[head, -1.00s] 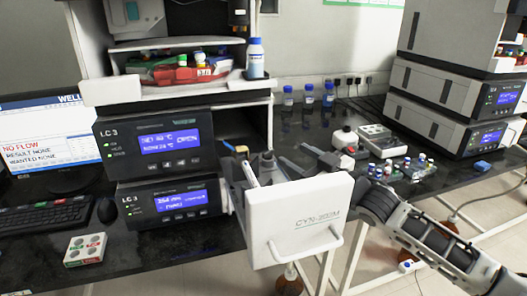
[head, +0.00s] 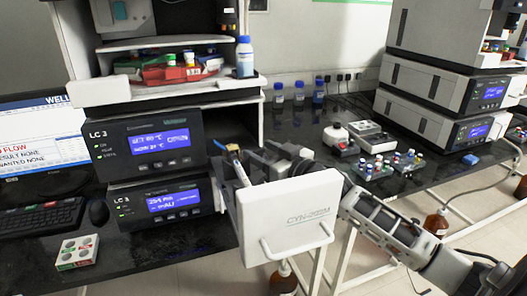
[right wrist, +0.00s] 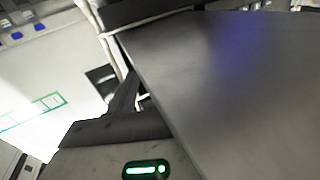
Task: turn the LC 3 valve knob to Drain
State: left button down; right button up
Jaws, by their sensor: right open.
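The LC 3 stack (head: 150,145) stands at the left of the bench, with two lit blue displays. I cannot make out its valve knob in either view. In the right wrist view a dark finger (right wrist: 125,97) shows beside a large dark grey surface (right wrist: 235,80). My left gripper is not in view.
A blue-capped bottle (head: 245,58) stands on the stack's upper shelf. A monitor (head: 40,150), keyboard (head: 40,217) and small vial box (head: 77,252) are at left. Vials (head: 390,165) and another instrument stack (head: 440,100) stand at right.

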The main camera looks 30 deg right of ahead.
jog(key=shift+c, duration=0.3)
jog(key=c, duration=0.9)
